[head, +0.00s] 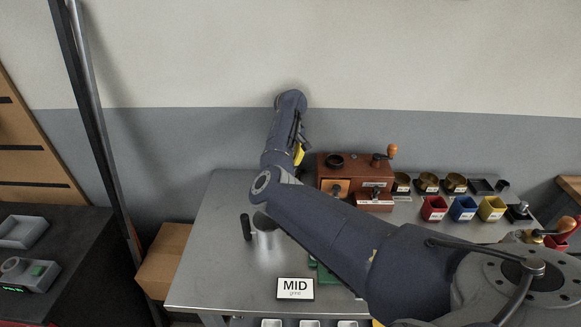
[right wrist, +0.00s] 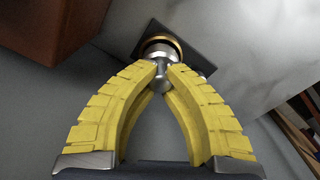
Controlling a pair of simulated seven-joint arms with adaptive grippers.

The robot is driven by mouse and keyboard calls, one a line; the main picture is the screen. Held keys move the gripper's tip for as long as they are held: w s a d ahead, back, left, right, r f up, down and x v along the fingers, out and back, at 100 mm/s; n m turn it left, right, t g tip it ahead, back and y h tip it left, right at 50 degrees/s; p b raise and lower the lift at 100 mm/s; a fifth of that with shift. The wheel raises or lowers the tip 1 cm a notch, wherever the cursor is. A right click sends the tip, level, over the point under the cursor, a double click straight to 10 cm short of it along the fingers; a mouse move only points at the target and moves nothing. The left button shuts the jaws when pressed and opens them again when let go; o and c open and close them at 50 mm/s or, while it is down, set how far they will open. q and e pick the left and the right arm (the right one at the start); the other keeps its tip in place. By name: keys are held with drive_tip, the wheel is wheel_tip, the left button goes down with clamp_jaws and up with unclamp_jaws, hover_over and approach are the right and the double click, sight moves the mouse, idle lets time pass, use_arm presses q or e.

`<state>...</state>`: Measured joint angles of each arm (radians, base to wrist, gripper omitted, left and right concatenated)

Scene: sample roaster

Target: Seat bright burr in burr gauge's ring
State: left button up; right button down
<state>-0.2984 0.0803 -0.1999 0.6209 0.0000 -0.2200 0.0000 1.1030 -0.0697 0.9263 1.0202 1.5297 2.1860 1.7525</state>
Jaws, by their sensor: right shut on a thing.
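My right gripper (right wrist: 163,72) is shut on a bright silver piece, which I take for the bright burr (right wrist: 158,56). A round knob of it shows between the yellow fingertips. Just beyond it in the right wrist view are a brass-coloured ring (right wrist: 169,40) and a dark square plate (right wrist: 202,64), which look like the burr gauge. I cannot tell whether the burr is inside the ring or only in front of it. In the head view the right gripper's yellow fingers (head: 299,155) show at the back, left of the wooden box; burr and gauge are hidden there. My left gripper is out of view.
The brown wooden box (head: 337,172) stands close right of the gripper. Brass cups (head: 428,182) and red (head: 433,209), blue (head: 462,209) and yellow (head: 491,209) bins stand farther right. A metal pitcher (head: 267,232) and MID sign (head: 295,289) are nearer. The table's left side is clear.

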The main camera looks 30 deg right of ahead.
drive_tip(key=shift+f, duration=1)
drive_tip(key=shift+f, duration=0.15)
drive_tip(key=c, duration=1.5)
unclamp_jaws()
drive_tip(key=shift+c, duration=0.2)
wheel_tip(320, 180, up, 12)
drive_tip(key=shift+a+r, duration=0.1)
drive_tip(key=shift+r, duration=0.05)
